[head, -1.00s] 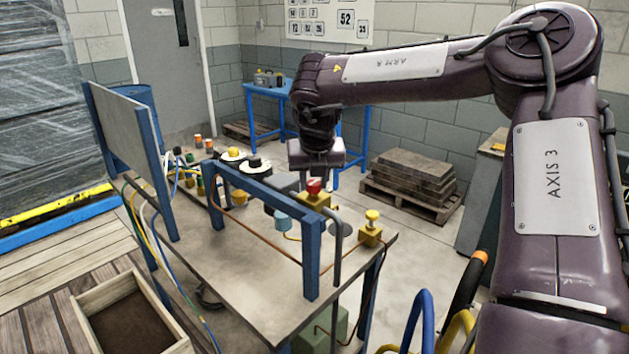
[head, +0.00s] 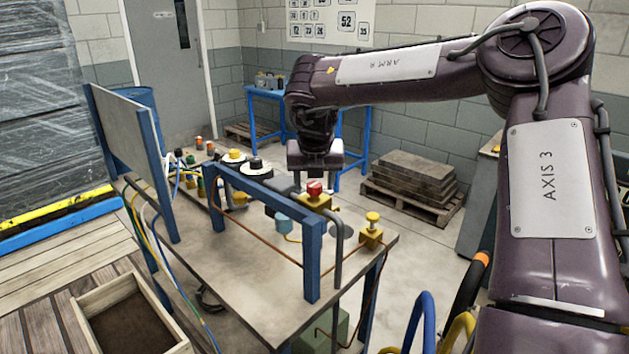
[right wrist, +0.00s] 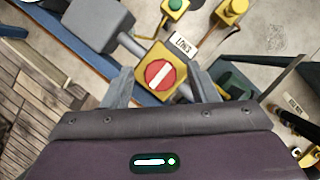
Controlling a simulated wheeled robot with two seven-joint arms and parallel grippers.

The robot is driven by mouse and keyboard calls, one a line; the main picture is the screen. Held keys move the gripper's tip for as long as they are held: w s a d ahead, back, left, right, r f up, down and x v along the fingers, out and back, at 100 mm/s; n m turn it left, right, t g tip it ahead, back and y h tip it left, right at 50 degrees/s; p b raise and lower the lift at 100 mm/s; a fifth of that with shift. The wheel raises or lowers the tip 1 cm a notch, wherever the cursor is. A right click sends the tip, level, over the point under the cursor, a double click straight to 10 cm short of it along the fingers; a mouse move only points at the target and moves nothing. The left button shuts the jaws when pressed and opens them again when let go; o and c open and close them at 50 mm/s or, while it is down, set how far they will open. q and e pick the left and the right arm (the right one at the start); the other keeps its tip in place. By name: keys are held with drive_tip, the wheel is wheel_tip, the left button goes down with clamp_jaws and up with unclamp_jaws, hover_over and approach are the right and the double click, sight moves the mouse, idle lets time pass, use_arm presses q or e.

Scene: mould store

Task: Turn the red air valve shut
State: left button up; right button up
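The red air valve (head: 315,188) is a red knob on a yellow block at the bench's right side. In the right wrist view its round red face (right wrist: 159,75) carries a white bar, and the yellow body (right wrist: 160,58) sits on a grey pipe. My right gripper (head: 315,174) points down, directly above the valve. In the right wrist view its two fingers (right wrist: 162,80) are spread, one on each side of the knob, with gaps visible. I cannot tell how far the fingertips reach down beside it. My left gripper is not in view.
A blue frame post (head: 312,262) stands in front of the valve. A yellow knob (head: 372,217) is to its right. A green button on a yellow block (right wrist: 175,5) and a grey box (right wrist: 98,22) lie close by. The bench front (head: 240,290) is mostly clear.

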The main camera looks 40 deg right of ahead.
drive_tip(key=shift+r, duration=0.1)
drive_tip(key=b+v, duration=0.1)
drive_tip(key=v, duration=0.6)
drive_tip(key=shift+r, duration=0.25)
drive_tip(key=shift+s+a+f, duration=0.1)
drive_tip(key=shift+s, duration=0.05)
